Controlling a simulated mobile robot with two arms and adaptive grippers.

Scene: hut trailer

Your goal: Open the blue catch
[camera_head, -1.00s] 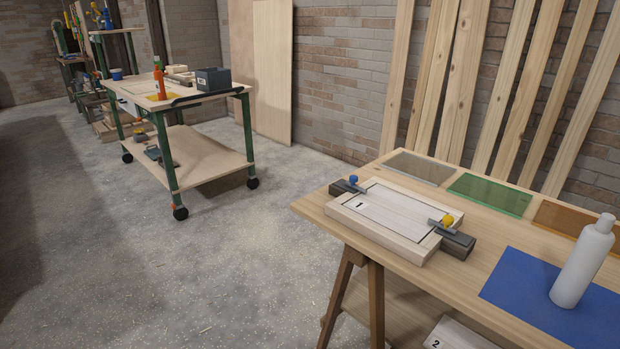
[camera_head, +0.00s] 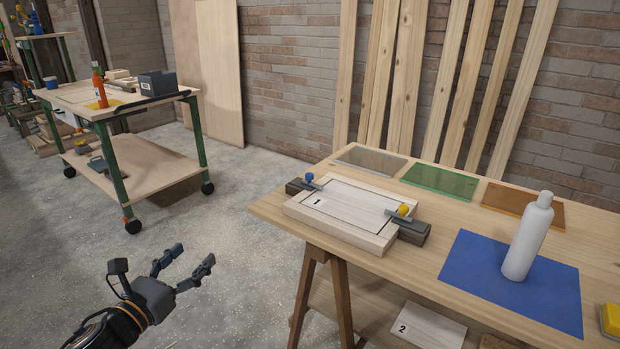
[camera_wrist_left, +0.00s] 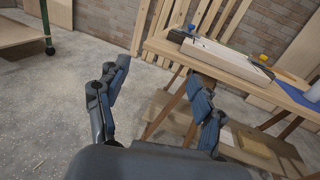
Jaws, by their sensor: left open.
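The blue catch (camera_head: 309,178) is a small blue knob with a metal lever on a dark block at the left end of a wooden frame (camera_head: 345,204) marked 1. The frame lies on the workbench (camera_head: 266,207). A yellow catch (camera_head: 403,210) sits on another dark block at the frame's right end. In the left wrist view the blue catch (camera_wrist_left: 191,28) shows small at the top. My left gripper (camera_head: 196,262) is open and empty over the floor, left of the bench and apart from the catch. My right gripper is not in view.
A white bottle (camera_head: 527,238) stands on a blue mat (camera_head: 460,262) at the bench's right. Grey, green (camera_head: 440,181) and orange panels lie along its back. A wheeled cart (camera_head: 150,160) stands at back left. The floor between is clear.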

